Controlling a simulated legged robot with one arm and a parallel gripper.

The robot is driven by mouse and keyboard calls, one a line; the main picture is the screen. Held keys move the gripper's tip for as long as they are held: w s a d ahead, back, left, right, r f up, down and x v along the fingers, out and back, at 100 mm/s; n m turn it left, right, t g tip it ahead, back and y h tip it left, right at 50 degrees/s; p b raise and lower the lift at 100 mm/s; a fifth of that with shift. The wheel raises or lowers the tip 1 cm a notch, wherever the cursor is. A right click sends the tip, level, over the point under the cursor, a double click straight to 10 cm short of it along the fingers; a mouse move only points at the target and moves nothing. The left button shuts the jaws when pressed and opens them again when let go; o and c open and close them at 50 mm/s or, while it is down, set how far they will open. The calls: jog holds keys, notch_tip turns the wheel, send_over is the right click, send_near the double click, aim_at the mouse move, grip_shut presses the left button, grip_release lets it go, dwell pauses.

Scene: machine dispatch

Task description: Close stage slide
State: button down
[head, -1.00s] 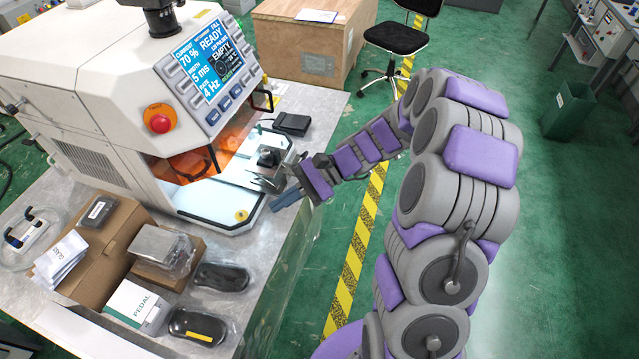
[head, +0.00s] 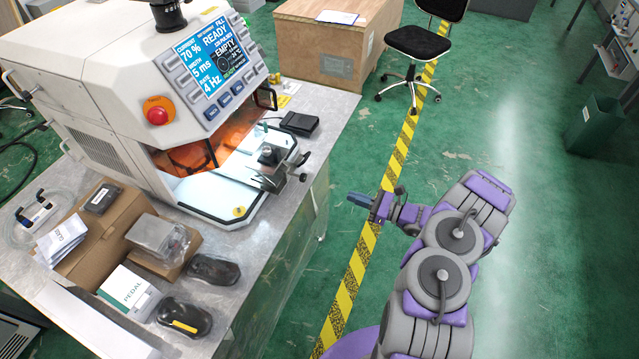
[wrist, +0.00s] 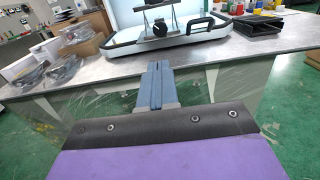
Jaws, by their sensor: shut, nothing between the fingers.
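The white laser machine (head: 100,85) stands on the table with its orange-lit chamber open at the front. Its stage slide (head: 213,200) is a pale plate that sticks out of the chamber toward the table edge. A metal fixture with a dark knob (head: 270,155) sits on it. In the wrist view the slide (wrist: 120,40) lies ahead, with a black handle along its right side. My gripper (head: 358,198) is shut and empty, out past the table edge to the right of the slide and apart from it. Its blue fingers (wrist: 158,72) point toward the table in the wrist view.
A black box (head: 299,123) lies on the table beside the slide. A black chair (head: 418,42) and wooden crate (head: 325,50) stand behind. Green floor right of the table is open.

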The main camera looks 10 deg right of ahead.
aim_at(305, 180)
jog(key=b+x, duration=0.3)
jog(key=x, duration=1.1)
jog(key=shift+a, duration=0.3)
jog(key=shift+d, duration=0.2)
